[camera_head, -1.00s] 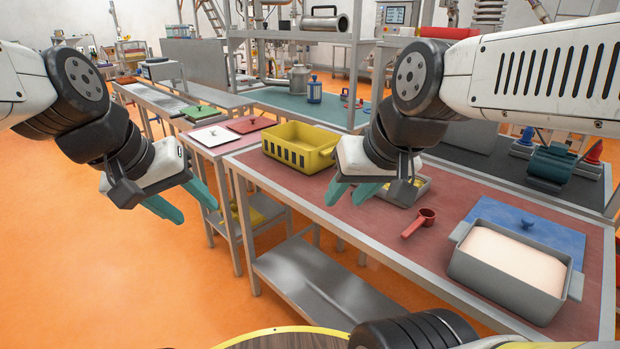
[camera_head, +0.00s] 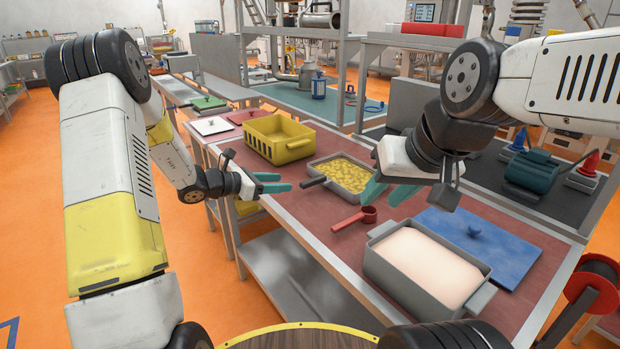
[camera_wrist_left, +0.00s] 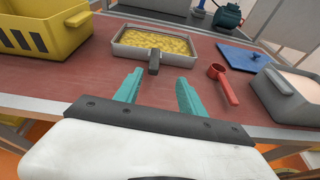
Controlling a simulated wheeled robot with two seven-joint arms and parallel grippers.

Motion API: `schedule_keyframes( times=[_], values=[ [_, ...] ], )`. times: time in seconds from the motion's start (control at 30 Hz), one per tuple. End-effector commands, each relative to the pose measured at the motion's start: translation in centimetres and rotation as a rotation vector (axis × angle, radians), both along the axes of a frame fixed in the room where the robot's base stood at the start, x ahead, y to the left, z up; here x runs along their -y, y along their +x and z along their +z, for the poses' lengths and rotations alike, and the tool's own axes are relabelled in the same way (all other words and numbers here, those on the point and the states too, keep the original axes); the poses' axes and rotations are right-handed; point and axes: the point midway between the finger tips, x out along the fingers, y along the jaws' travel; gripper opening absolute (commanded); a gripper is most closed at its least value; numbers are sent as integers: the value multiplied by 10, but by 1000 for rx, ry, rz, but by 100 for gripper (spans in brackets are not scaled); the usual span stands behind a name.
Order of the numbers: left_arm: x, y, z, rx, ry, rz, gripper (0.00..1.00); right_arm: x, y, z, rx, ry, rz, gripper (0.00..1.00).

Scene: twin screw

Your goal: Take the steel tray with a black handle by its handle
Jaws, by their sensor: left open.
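The steel tray (camera_head: 353,180) holds a yellow filling and lies on the red-topped table. Its black handle (camera_head: 313,182) points left, toward my left gripper (camera_head: 291,183). In the left wrist view the tray (camera_wrist_left: 189,61) is ahead, with the black handle (camera_wrist_left: 154,62) pointing at the open jaws (camera_wrist_left: 158,88). My left gripper is open and empty; the handle is just beyond its fingertips, seemingly not between them. My right gripper (camera_head: 382,195) has its fingers apart and empty, in front of the tray's right end.
A yellow crate (camera_head: 277,150) stands left of the tray. A red scoop (camera_head: 353,219) lies nearer the front edge. A grey container (camera_head: 381,253) with pale contents and a blue lid (camera_head: 477,245) are at the right.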

Motion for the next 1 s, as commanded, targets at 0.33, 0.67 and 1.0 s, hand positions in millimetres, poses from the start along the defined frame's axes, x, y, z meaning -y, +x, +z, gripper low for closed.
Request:
schedule_keyframes(
  times=[0.33, 0.67, 1.0],
  values=[
    [27, 27, -21, -28, -33, 36, 47, 0, 0, 0, 0, 0, 0, 36],
    [85, 66, -43, -27, -32, 36, 47, 0, 0, 0, 0, 0, 0, 36],
    [107, 82, -51, -26, -30, 39, 47, 0, 0, 0, 0, 0, 0, 36]
  ],
)
